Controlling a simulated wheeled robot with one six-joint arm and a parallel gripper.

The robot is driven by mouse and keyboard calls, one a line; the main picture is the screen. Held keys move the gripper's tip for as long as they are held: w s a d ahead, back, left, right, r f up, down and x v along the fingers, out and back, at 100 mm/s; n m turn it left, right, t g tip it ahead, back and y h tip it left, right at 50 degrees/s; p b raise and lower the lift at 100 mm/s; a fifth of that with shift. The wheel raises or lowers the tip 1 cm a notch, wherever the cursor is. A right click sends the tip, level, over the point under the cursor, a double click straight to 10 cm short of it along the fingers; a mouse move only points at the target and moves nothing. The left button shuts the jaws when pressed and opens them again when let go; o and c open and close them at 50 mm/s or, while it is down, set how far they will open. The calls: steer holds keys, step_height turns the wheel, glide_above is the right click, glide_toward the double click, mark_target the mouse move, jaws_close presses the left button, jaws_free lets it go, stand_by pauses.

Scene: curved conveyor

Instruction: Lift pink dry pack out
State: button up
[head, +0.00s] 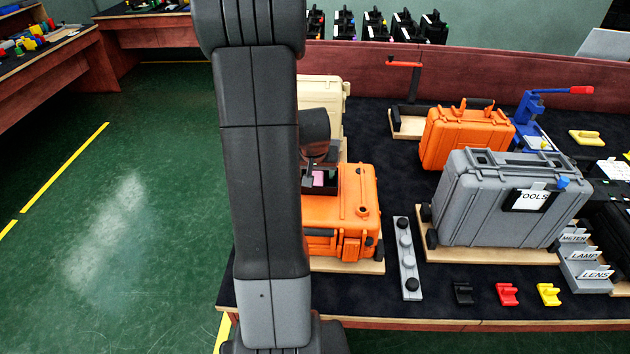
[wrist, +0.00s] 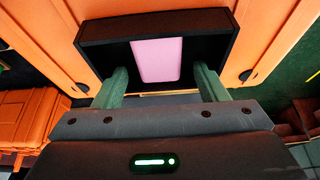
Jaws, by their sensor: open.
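The pink dry pack (wrist: 157,59) sits inside a black rectangular pocket (wrist: 98,33) on top of an orange case. In the head view a bit of the pink pack (head: 319,177) shows in the dark pocket of the orange case (head: 340,213), partly hidden by my arm. My gripper (wrist: 155,82) is open in the wrist view. Its two green fingers are spread on either side of the pack, near the pocket's lower edge. I cannot tell how deep the fingertips reach, and they are hidden in the head view.
A grey case labelled TOOLS (head: 495,205) stands to the right, with another orange case (head: 465,138) behind it. A cream case (head: 322,95) stands behind the near orange case. A grey strip with knobs (head: 407,259) lies beside it. Dark table surface shows between them.

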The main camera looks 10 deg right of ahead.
steer(key=shift+f, duration=0.2)
steer(key=c, duration=1.1)
steer(key=shift+o, duration=0.2)
steer(key=shift+r, duration=0.2)
steer(key=shift+r, duration=0.15)
step_height(320, 180, up, 25)
steer(key=p, duration=0.5)
steer(key=shift+f, duration=0.2)
